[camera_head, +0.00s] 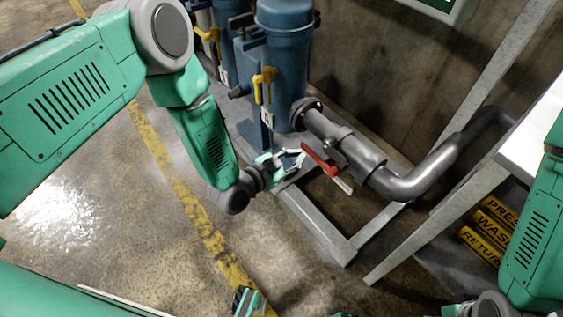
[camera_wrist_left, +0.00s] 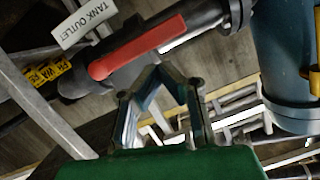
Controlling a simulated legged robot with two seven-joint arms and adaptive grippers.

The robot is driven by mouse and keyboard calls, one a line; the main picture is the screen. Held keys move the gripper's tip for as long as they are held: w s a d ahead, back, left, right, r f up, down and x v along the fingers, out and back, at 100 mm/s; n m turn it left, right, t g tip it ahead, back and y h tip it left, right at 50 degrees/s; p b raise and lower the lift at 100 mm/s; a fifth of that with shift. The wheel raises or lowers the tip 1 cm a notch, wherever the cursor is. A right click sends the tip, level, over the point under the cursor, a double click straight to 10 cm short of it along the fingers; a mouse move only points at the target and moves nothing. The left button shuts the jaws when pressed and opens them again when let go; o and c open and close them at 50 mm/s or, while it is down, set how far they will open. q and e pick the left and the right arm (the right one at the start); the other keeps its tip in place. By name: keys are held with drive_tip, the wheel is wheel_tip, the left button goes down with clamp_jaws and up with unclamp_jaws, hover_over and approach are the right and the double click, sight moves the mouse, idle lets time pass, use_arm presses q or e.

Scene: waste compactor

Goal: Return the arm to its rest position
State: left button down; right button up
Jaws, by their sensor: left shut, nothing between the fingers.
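My left arm (camera_head: 205,140) comes in from the left and reaches down to the pipework. My left gripper (camera_head: 292,160) is shut and empty, just left of the red valve handle (camera_head: 320,159) in the head view. In the left wrist view its fingers (camera_wrist_left: 160,72) meet near the red handle (camera_wrist_left: 137,47), with no grip on it. Whether they touch the handle is unclear. Part of my right arm (camera_head: 533,235) shows at the right edge. A small green and dark part at the bottom edge may be my right gripper (camera_head: 248,300); its jaws are not readable.
A grey pipe (camera_head: 415,185) runs right from the blue tank (camera_head: 284,65). Yellow handles (camera_head: 264,84) hang beside the tank. A metal frame (camera_head: 325,232) stands below. A white table (camera_head: 535,130) is at right. The floor (camera_head: 110,225) at left is open. A "TANK OUTLET" tag (camera_wrist_left: 85,21) shows.

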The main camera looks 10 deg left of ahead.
use_arm(q)
drive_tip(key=s+a+n+g+y+p, duration=0.1)
drive_tip(key=s+a+n+g+y, duration=0.1)
drive_tip(key=s+a, duration=0.4)
drive_tip(key=s+a+n+g+y+p, duration=0.2)
drive_tip(key=s+a+g, duration=0.4)
drive_tip(key=s, duration=0.8)
drive_tip(key=s+a+n+g+y+p, duration=0.1)
drive_tip(key=s+a+n+g+y, duration=0.3)
drive_tip(key=s+a, duration=0.4)
drive_tip(key=s+n, duration=0.1)
drive_tip(key=s, duration=0.2)
drive_tip(key=shift+r+n+p, duration=0.3)
